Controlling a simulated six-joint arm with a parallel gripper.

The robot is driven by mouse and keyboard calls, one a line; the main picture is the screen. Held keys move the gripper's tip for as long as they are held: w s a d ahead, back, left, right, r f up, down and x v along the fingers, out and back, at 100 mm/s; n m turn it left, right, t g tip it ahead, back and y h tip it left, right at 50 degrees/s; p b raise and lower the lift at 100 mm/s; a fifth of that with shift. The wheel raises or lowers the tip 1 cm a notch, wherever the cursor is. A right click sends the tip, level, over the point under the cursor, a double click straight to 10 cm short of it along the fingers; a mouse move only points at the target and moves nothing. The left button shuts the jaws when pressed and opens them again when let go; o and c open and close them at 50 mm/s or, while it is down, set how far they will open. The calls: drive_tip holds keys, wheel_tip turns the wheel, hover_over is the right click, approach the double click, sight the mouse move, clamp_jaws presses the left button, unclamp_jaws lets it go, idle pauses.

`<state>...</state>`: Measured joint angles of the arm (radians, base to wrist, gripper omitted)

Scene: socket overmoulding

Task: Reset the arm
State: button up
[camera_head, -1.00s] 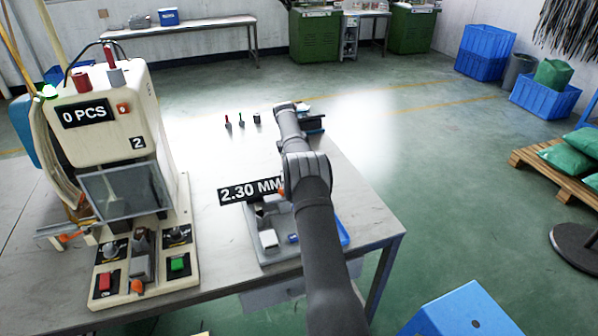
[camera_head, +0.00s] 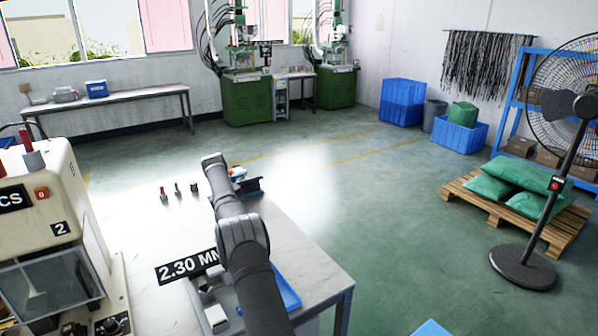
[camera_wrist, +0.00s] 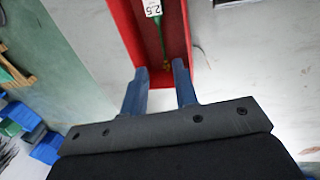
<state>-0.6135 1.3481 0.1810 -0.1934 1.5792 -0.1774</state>
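My arm (camera_head: 243,240) reaches from the bottom of the head view over the metal table (camera_head: 300,250). Its gripper cannot be made out there. In the wrist view my gripper (camera_wrist: 161,72) has its two blue fingers apart, with nothing seen between them. Beyond the fingertips is a red tray or channel (camera_wrist: 122,30). A thin green item (camera_wrist: 180,70) lies in it, near a white label reading 2.5 (camera_wrist: 153,8).
A cream machine (camera_head: 40,200) stands at the left. A 2.30 MM sign (camera_head: 182,268) and a blue tray (camera_head: 285,292) are by my arm. Small upright items (camera_head: 178,188) stand on the table.

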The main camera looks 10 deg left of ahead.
drive_tip(key=f, duration=0.3)
drive_tip(key=w+d+f, duration=0.1)
drive_tip(key=f, duration=0.7)
drive_tip(key=shift+w+d, duration=0.25)
drive_tip(key=shift+f, duration=0.1)
drive_tip(key=shift+f, duration=0.3)
wheel_tip(320, 180, up, 13)
drive_tip(key=s+a, duration=0.2)
drive_tip(key=f, duration=0.4)
drive_tip(key=w+d+f, duration=0.1)
drive_tip(key=f, duration=0.3)
drive_tip(key=w+d+f, duration=0.1)
drive_tip(key=f, duration=0.4)
drive_tip(key=r, duration=0.5)
drive_tip(key=shift+d+r, duration=0.35)
drive_tip(key=d+r, duration=0.7)
drive_tip(key=d, duration=0.4)
drive_tip(key=s+r, duration=0.1)
drive_tip(key=s, duration=2.4)
drive_tip(key=shift+s+d+r, duration=0.15)
drive_tip(key=shift+s+r, duration=0.15)
drive_tip(key=shift+r, duration=0.05)
